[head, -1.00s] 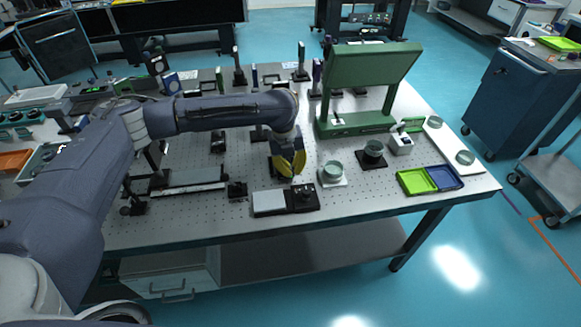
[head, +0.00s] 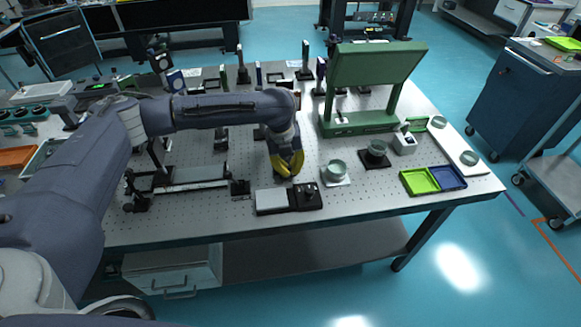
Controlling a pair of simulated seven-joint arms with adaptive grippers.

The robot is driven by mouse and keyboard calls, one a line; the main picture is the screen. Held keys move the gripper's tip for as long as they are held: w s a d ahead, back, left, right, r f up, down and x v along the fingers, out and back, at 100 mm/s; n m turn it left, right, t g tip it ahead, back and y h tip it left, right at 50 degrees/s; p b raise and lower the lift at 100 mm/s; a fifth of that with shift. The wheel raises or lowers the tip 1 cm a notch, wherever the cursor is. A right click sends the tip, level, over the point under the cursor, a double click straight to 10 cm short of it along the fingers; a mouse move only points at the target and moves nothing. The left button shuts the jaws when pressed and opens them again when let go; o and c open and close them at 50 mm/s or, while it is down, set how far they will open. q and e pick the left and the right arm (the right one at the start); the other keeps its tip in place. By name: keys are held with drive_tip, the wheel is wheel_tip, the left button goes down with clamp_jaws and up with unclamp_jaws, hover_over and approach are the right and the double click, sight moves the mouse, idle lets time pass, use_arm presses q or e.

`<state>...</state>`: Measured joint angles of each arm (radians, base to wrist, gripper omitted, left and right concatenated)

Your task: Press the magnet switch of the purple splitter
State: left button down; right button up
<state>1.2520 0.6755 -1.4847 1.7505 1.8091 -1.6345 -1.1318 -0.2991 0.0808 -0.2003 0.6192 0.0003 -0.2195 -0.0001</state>
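My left gripper (head: 287,166), with yellow fingers, points down over the middle of the perforated optical table (head: 372,205). It is small and seen from outside, so I cannot tell whether the fingers are open or shut. A thin upright purplish optic (head: 320,70) stands on a dark mount at the back, just left of the green stand. It may be the purple splitter, but its magnet switch is too small to make out. The gripper is apart from it, nearer the front. My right gripper is not in view.
A tall green stand (head: 375,66) rises behind and right of the gripper. A grey-and-black device (head: 272,201) and a round dish (head: 336,170) are close in front. Green (head: 418,181) and blue (head: 447,177) trays lie at the right. Several post-mounted optics line the back.

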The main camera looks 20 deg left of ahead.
use_arm(q)
drive_tip(key=shift+a+r, duration=0.15)
drive_tip(key=shift+r, duration=0.4)
wheel_tip(320, 180, up, 7)
drive_tip(key=shift+s+a, duration=0.25)
drive_tip(key=shift+a, duration=0.1)
drive_tip(key=c, duration=2.2)
unclamp_jaws()
wheel_tip(320, 180, up, 7)
drive_tip(key=shift+f, duration=0.2)
drive_tip(key=shift+w, duration=0.1)
drive_tip(key=f, duration=0.4)
drive_tip(key=d+f, duration=0.1)
drive_tip(key=f, duration=0.9)
drive_tip(key=shift+w+d, duration=0.35)
drive_tip(key=shift+w, duration=0.05)
